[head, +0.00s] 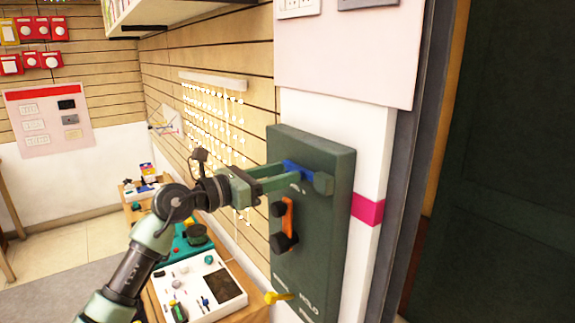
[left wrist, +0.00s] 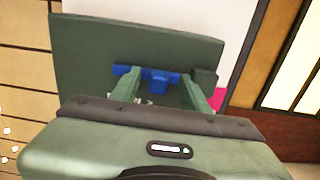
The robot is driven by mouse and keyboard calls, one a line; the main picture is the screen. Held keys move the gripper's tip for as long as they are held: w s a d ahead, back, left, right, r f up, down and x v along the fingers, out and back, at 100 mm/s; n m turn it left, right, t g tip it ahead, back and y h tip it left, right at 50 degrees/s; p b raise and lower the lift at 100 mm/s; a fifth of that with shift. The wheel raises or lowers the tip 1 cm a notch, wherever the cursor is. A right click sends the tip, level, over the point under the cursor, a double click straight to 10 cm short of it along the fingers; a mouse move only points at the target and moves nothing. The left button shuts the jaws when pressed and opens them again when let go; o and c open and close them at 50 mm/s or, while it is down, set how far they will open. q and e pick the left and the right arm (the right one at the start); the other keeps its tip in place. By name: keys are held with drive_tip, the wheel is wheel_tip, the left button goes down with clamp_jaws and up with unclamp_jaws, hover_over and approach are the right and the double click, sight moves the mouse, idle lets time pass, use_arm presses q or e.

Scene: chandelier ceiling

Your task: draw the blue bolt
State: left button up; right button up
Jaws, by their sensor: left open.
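The blue bolt (head: 297,168) is near the top of a dark green board (head: 328,222) mounted on the wall. It also shows in the left wrist view (left wrist: 159,80), as a blue bar with a knob in the middle. My left gripper (head: 305,180) is open at the upper part of the board. In the left wrist view its two fingers (left wrist: 165,92) stand on either side of the blue knob, with gaps visible between. My fingers hide part of the bolt in the head view. My right gripper is not in view.
An orange latch with dark knobs (head: 287,224) sits below the bolt on the board, and a yellow piece (head: 278,297) is lower down. A white panel (head: 205,287) with small parts lies on a table below. A dark door (head: 505,170) is at the right.

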use_arm(q)
drive_tip(key=shift+x, duration=0.9)
drive_tip(key=shift+w, duration=0.1)
clamp_jaws()
idle(0.8)
